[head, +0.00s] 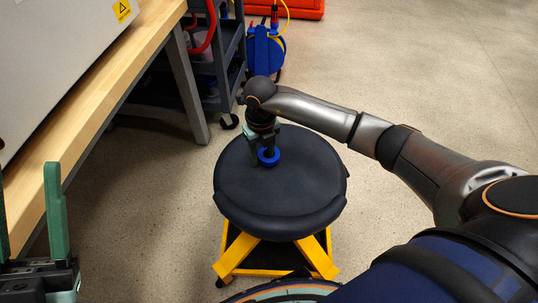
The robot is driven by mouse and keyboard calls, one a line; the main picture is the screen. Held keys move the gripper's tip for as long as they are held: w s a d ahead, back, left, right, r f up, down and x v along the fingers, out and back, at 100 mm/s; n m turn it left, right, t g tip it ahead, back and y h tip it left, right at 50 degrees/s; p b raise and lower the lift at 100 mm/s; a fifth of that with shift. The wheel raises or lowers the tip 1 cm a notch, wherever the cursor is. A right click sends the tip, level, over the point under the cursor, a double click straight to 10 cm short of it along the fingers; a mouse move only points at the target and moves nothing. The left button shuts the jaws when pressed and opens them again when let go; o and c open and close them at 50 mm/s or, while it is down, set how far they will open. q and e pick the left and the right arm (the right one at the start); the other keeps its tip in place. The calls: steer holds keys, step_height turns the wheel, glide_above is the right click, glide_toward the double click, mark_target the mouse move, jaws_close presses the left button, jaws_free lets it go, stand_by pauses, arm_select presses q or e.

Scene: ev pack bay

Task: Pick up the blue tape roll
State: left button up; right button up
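The blue tape roll (269,159) is a small ring at the back part of the round black stool seat (290,192). My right gripper (264,152) points down at it from above. One greenish finger is at the roll's left side, and the other is partly hidden behind it on the right. Whether the fingers press on the roll, or whether it is lifted off the seat, I cannot tell. My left gripper (29,212) is at the lower left edge, its green fingers wide apart with nothing between them.
The stool has a yellow frame (236,257). A wooden-topped workbench (80,95) with a grey case on it runs along the left. A dark cart (228,60) and a blue cable reel (264,52) stand behind. The floor at right is clear.

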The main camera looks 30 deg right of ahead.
jaws_close()
steer(key=shift+r, duration=0.1)
stand_by(0.6)
